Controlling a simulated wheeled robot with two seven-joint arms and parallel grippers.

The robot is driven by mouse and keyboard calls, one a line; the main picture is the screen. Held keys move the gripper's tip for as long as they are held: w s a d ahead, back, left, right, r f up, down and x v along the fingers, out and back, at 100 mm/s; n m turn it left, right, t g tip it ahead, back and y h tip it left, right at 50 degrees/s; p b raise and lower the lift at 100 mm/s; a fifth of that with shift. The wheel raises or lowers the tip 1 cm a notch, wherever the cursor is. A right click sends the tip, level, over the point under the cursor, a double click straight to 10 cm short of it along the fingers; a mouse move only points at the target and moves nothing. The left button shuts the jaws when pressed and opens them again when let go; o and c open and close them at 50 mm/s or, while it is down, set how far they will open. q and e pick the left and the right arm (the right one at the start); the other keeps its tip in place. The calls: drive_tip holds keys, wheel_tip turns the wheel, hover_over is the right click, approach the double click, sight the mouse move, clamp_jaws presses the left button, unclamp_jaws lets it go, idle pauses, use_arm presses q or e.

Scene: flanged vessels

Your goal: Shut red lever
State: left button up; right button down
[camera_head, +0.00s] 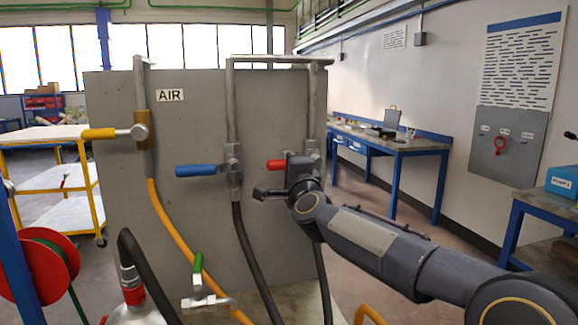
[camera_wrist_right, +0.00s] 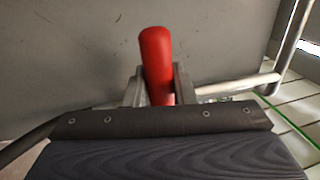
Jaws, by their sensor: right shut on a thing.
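The red lever (camera_head: 276,164) is on the right-hand pipe of the grey panel in the head view. Its red handle sticks out to the left, level, just left of my right gripper (camera_head: 272,192). In the right wrist view the red handle (camera_wrist_right: 157,62) stands between the two fingers of my right gripper (camera_wrist_right: 158,88), which is shut on it. The lever's valve body is mostly hidden behind my right wrist in the head view. My left gripper is in neither view.
A blue lever (camera_head: 197,170) is on the middle pipe, close to the left. A yellow lever (camera_head: 100,133) is on the left pipe below the AIR label (camera_head: 170,95). A green lever (camera_head: 198,263) stands low in front. Black and orange hoses hang down the panel (camera_head: 190,120).

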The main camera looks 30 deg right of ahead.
drive_tip(key=shift+r, duration=0.1)
drive_tip(key=c, duration=1.3)
unclamp_jaws()
drive_tip(key=shift+o, duration=0.2)
drive_tip(key=b+v, duration=0.1)
drive_tip(key=v, duration=0.7)
